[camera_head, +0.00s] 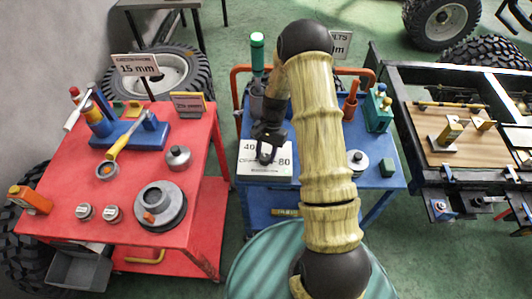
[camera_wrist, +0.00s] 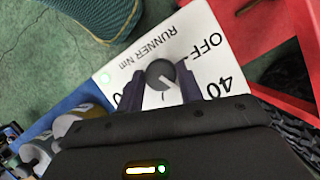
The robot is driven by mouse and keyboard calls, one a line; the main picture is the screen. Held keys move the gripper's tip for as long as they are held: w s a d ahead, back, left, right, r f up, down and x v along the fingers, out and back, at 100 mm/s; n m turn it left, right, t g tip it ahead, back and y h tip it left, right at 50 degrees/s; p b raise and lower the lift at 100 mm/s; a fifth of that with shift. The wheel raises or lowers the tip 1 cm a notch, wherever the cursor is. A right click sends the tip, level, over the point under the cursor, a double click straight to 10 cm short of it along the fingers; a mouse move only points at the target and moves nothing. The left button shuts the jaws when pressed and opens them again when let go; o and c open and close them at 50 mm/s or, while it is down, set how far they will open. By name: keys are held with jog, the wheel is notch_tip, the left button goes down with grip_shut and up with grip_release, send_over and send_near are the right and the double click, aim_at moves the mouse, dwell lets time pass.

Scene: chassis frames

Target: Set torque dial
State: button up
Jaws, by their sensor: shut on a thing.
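The torque dial (camera_wrist: 159,71) is a round dark grey knob with a white pointer mark. It sits on a white panel (camera_wrist: 205,30) lettered "OFF", "40" and "RUNNER Nm"; another number is mostly hidden by a finger. In the wrist view my gripper (camera_wrist: 161,82) has one dark finger on each side of the knob and is shut on it. In the head view the white panel (camera_head: 252,171) lies at the front left of the blue cart, showing "40" and "80". My gripper (camera_head: 268,145) points down onto it and mostly hides the knob.
A red table (camera_head: 105,187) with several parts stands left. A black frame (camera_head: 425,175) stands right.

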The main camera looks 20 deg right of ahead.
jog(key=n+h, duration=0.1)
jog(key=n, duration=0.2)
jog(key=n+h, duration=0.1)
jog(key=n, duration=0.2)
jog(key=shift+w+a+n+g, duration=0.2)
jog(key=shift+n+g, duration=0.1)
jog(key=shift+g, duration=0.1)
jog(key=n+h, duration=0.1)
jog(key=n, duration=0.2)
jog(key=n+h, duration=0.1)
jog(key=n, duration=0.2)
jog(key=shift+a+n+h, duration=0.15)
jog(key=shift+n+h, duration=0.15)
jog(key=shift+h, duration=0.1)
jog(key=shift+t, duration=0.3)
jog(key=o, duration=1)
jog(key=shift+s, duration=0.1)
jog(key=shift+r, duration=0.1)
jog(key=b+v, duration=0.2)
jog(key=v, duration=1.5)
jog(key=shift+a+r+b, duration=0.1)
jog(key=shift+a+b, duration=0.05)
jog(key=shift+b, duration=0.15)
